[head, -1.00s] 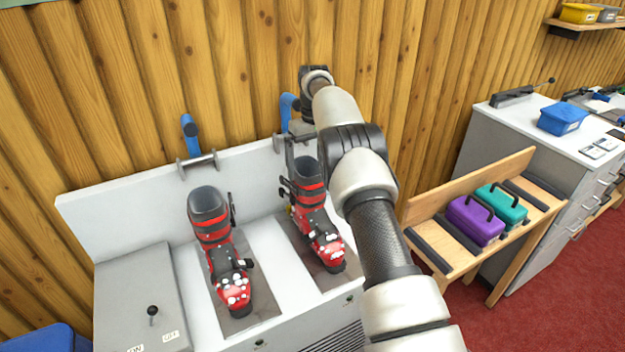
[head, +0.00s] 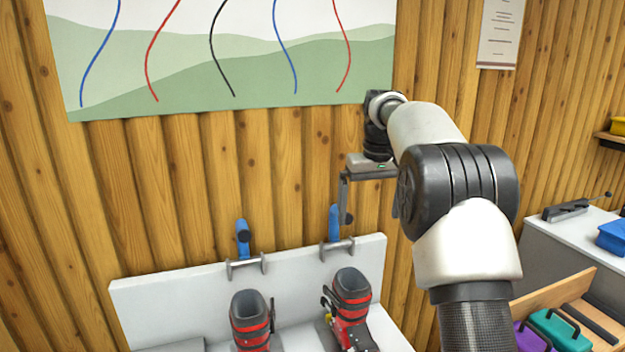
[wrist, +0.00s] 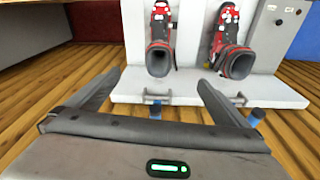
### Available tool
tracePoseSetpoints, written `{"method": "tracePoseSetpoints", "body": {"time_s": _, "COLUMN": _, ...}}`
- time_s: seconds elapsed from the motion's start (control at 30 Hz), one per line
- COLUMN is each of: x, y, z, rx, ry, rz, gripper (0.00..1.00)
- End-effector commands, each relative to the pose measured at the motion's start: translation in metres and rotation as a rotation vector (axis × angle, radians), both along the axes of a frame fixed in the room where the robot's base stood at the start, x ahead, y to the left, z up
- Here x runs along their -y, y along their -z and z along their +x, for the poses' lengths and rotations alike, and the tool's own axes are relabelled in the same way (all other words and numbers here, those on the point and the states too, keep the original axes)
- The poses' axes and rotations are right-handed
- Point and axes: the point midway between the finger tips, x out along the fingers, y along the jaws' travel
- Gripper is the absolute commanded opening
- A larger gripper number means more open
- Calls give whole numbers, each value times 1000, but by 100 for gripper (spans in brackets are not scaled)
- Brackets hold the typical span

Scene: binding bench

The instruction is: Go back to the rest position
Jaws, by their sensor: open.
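My gripper (head: 371,212) is raised in front of the log wall, above the back of the bench and a little right of the right-hand blue lever (head: 334,222). Its two fingers are apart, with nothing between them in the wrist view (wrist: 158,85). In the head view one finger is mostly hidden behind my arm. Below it, two red and black ski boots stand on the bench: a left boot (head: 252,322) and a right boot (head: 352,308). The wrist view shows both boots apart from the fingers, the right boot (wrist: 160,45) and the left boot (wrist: 225,45).
The white bench (head: 180,290) has another blue lever (head: 243,238) at its back panel. A painted picture (head: 240,70) hangs on the wall. At the right are a wooden rack with purple and teal cases (head: 560,328) and a cabinet with a blue box (head: 612,238). Air around my gripper looks clear.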

Motion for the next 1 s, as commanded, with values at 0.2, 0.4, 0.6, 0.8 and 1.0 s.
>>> {"method": "tracePoseSetpoints", "body": {"time_s": 0.2, "x": -1, "y": -67, "z": -91, "rx": 94, "ry": 59, "rz": 11, "gripper": 100}}
{"method": "tracePoseSetpoints", "body": {"time_s": 0.4, "x": -4, "y": -86, "z": -189, "rx": 175, "ry": 106, "rz": 23, "gripper": 100}}
{"method": "tracePoseSetpoints", "body": {"time_s": 0.6, "x": -7, "y": -65, "z": -290, "rx": 257, "ry": 148, "rz": 34, "gripper": 100}}
{"method": "tracePoseSetpoints", "body": {"time_s": 0.8, "x": -8, "y": -23, "z": -362, "rx": 319, "ry": 179, "rz": 41, "gripper": 100}}
{"method": "tracePoseSetpoints", "body": {"time_s": 1.0, "x": -8, "y": 0, "z": -388, "rx": 345, "ry": 192, "rz": 44, "gripper": 100}}
